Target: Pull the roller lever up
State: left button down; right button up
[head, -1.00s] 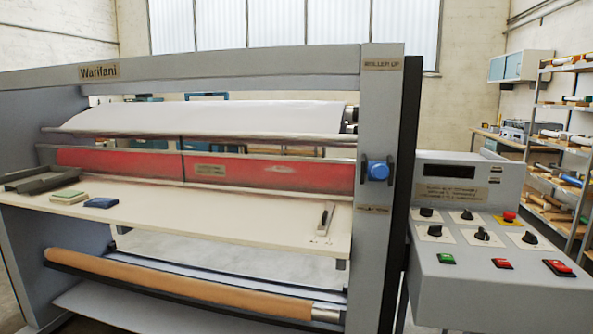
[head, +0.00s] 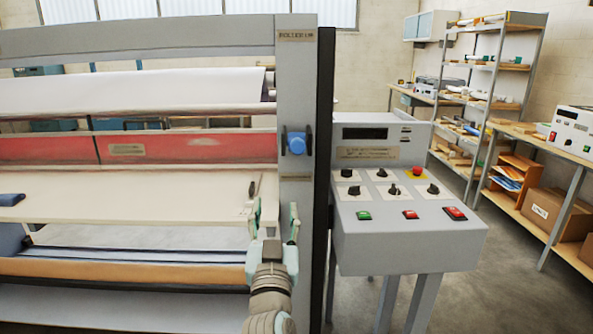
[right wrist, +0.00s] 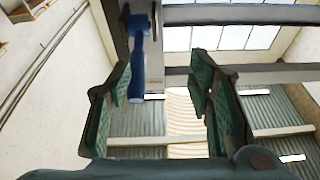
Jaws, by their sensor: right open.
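The roller lever (head: 297,143) is a blue rounded knob on the grey right post of the laminator, between an upper label and a lower one. In the right wrist view the lever (right wrist: 138,60) is a long blue bar ahead of the fingers, nearer the left finger's side. My right gripper (head: 273,215) is open and empty, below the lever and in front of the post's lower part. Its green-padded fingers stand wide apart in the right wrist view (right wrist: 160,85), with no contact with the lever visible. My left gripper is not in view.
The control panel (head: 408,222) with knobs and buttons juts out right of the post. Shelves (head: 490,70) stand at the back right.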

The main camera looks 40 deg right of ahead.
aim_at(298, 148)
jog(key=s+d+r+m+h, duration=0.2)
jog(key=s+r+m+h, duration=0.1)
jog(key=r, duration=0.2)
jog(key=shift+g+y, duration=0.3)
jog(key=p+x, duration=0.2)
jog(key=x, duration=1.1)
jog(key=shift+s+p, duration=0.1)
jog(key=shift+p, duration=0.25)
jog(key=shift+w+d+r, duration=0.2)
jog(key=shift+w+d, duration=0.05)
jog(key=shift+w, duration=0.1)
jog(key=shift+n, duration=0.3)
grip_shut()
